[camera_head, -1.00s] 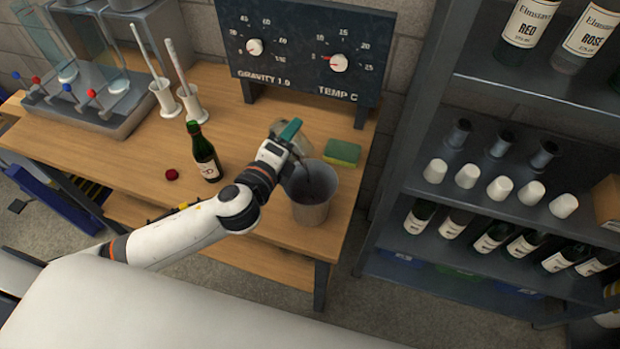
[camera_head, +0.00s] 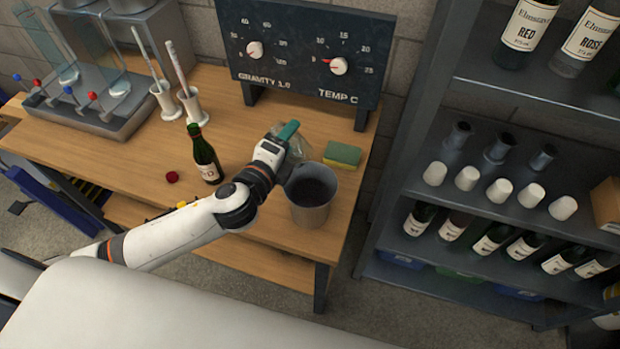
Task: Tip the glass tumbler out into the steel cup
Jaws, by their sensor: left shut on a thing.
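The steel cup (camera_head: 311,214) stands upright near the right end of the wooden bench, its mouth facing up. Its inside looks dark; I cannot tell how much it holds. My left gripper (camera_head: 288,134) is above the bench, just behind and left of the cup. It is shut on the glass tumbler (camera_head: 299,151), which is clear and partly hidden by the gripper. The tumbler is close to the cup's back rim; its exact tilt is hard to tell. No stream shows between them. My right gripper is out of view.
A green and yellow sponge (camera_head: 342,154) lies behind the cup. A dark bottle (camera_head: 204,155) and a red cap (camera_head: 172,177) are to the left on the bench (camera_head: 130,160). A gauge panel (camera_head: 305,50) stands at the back. A bottle shelf (camera_head: 510,195) is right.

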